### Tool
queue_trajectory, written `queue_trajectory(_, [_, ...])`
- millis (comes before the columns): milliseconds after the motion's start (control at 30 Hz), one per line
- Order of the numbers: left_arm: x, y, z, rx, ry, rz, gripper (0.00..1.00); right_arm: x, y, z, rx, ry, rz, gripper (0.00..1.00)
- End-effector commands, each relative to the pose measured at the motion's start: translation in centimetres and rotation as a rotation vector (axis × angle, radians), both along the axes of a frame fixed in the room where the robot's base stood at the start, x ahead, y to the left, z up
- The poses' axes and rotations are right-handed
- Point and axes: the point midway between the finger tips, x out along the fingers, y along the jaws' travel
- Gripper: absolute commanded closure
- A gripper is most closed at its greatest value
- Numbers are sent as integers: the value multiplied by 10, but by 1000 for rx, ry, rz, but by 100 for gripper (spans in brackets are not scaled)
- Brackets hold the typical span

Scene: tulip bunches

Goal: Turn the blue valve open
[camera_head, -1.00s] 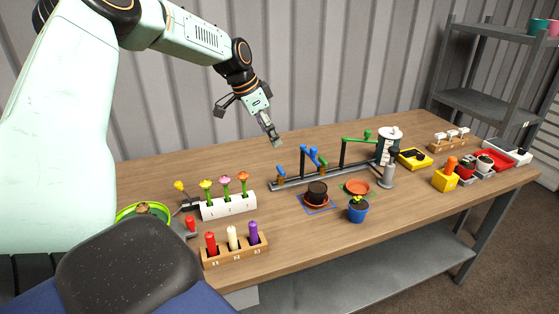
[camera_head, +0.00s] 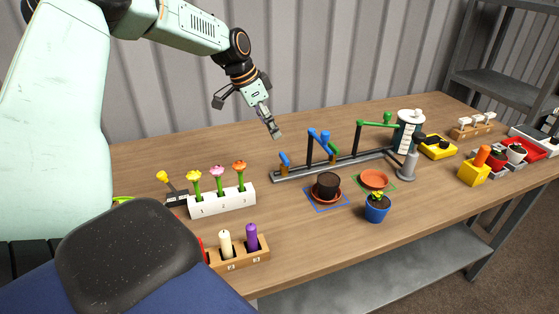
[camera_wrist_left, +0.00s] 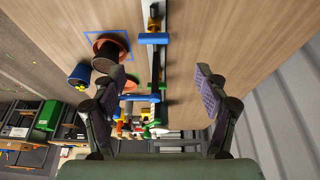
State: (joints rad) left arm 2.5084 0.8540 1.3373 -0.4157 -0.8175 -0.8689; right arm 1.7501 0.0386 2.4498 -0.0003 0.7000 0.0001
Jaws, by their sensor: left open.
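The blue valve (camera_head: 318,138) is a blue lever on a dark upright post of a grey pipe rail (camera_head: 340,164) on the wooden table. In the left wrist view two blue bars show on the rail, a nearer one (camera_wrist_left: 155,38) and a farther one (camera_wrist_left: 141,97). My left gripper (camera_head: 247,118) is open and empty, above the table, left of the blue valve and apart from it. In the left wrist view its spread fingers (camera_wrist_left: 156,78) have the rail between them, farther off. My right gripper is not in view.
A green lever (camera_head: 374,122) and a white-topped cylinder (camera_head: 410,130) stand at the rail's right end. A dark pot (camera_head: 327,186), an orange saucer (camera_head: 374,179) and a blue flowerpot (camera_head: 377,209) sit in front. A white flower holder (camera_head: 222,202) stands left. A corrugated wall (camera_head: 350,60) rises behind.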

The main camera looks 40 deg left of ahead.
Motion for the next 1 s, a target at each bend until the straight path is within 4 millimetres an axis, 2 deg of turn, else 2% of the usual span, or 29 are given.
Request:
queue_trajectory(33, [0,-2,-10,0,-1,-2,26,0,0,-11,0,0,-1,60])
queue_trajectory(200, [-1,-3,-26,1,-3,-1,26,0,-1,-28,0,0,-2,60])
queue_trajectory(433, [3,-4,-39,2,1,-1,26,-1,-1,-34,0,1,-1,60])
queue_trajectory(800, [23,-13,-90,3,1,-1,26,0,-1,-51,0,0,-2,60])
queue_trajectory(1000, [28,-14,-101,1,-1,-1,26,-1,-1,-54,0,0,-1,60])
